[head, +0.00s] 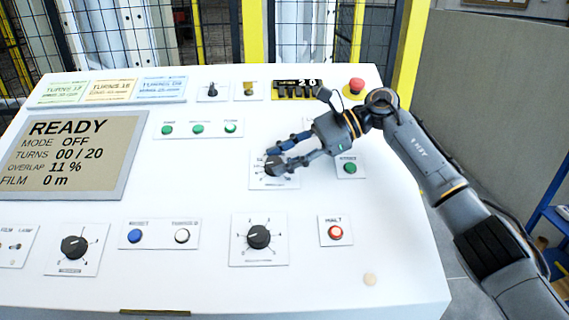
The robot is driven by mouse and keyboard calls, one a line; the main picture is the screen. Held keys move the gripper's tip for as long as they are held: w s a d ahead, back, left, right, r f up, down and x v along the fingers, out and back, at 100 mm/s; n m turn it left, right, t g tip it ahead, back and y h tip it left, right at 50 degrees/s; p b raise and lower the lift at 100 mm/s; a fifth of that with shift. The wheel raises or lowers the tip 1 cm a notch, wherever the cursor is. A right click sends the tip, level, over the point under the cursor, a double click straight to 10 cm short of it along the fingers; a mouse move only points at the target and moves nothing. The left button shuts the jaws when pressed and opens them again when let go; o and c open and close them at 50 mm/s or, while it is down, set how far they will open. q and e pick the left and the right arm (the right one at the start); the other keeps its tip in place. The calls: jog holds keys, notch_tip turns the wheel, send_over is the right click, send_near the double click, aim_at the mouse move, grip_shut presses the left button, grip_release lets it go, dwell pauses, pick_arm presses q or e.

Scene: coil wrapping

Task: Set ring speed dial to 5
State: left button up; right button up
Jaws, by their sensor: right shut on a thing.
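A black dial (275,167) on a small white plate sits in the middle of the white control panel. My right gripper (278,156) comes in from the right and is shut on this dial. The fingers cover part of the dial and its plate, so its pointer and scale cannot be read. Two other black dials with scales, a lower middle one (258,237) and a lower left one (75,247), stand nearer the front edge. Their labels are too small to read surely. My left gripper is not in view.
A display (70,150) at left reads READY, MODE OFF, TURNS 00 / 20, OVERLAP 11 %, FILM 0 m. A red HALT button (336,232), a green button (349,168) and a red mushroom button (357,85) are near my right arm.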

jog(key=shift+f+n+g+h, duration=0.2)
jog(key=shift+n+g+h, duration=0.1)
jog(key=shift+n, duration=0.1)
jog(key=o, duration=1.1)
jog(key=shift+w+a, duration=0.1)
jog(key=shift+o, duration=0.2)
jog(key=shift+r, duration=0.1)
jog(key=v, duration=1.2)
